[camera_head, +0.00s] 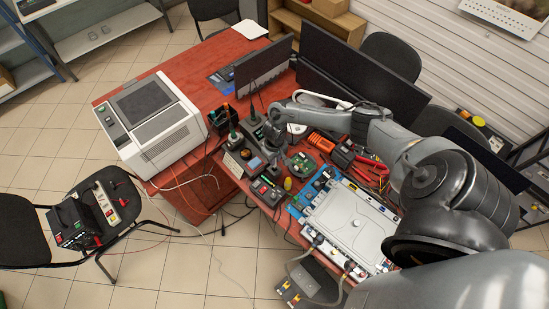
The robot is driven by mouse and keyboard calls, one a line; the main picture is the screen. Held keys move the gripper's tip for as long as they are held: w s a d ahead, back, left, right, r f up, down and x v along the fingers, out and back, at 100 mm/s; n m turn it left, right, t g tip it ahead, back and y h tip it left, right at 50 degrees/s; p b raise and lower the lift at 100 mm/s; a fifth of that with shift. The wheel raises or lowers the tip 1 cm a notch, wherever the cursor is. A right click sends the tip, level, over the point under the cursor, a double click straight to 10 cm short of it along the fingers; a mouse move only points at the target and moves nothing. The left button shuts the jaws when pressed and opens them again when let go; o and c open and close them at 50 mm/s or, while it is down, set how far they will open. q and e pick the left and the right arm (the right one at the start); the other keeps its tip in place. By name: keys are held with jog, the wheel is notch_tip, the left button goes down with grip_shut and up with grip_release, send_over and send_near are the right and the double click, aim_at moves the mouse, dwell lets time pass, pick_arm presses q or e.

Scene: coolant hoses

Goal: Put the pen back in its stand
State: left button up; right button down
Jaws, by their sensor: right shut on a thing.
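My right arm reaches in from the right across the desk. Its gripper (272,152) is low over the cluttered middle of the red desk, beside small bench devices. It is shut on a thin thing, which I take to be the pen; the pen is too small and too covered by the gripper to make out clearly. I cannot tell which is the pen's stand. My left gripper is not in view.
A large white printer-like machine (150,122) stands on the desk (210,62) at left. A black tool cup (221,120) is close left of the gripper. Dark monitors (345,70) stand behind. A green round board (299,164), red pliers (371,166) and a white case (350,218) crowd the right.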

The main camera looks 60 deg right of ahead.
jog(key=shift+f, duration=0.2)
jog(key=shift+f+b, duration=0.35)
jog(key=shift+b, duration=0.05)
jog(key=shift+f+b, duration=0.6)
jog(key=shift+f, duration=0.35)
jog(key=shift+f, duration=0.2)
jog(key=shift+f, duration=0.1)
jog(key=shift+f+b, duration=0.65)
jog(key=shift+f, duration=0.2)
jog(key=shift+f, duration=0.1)
dwell(0.4)
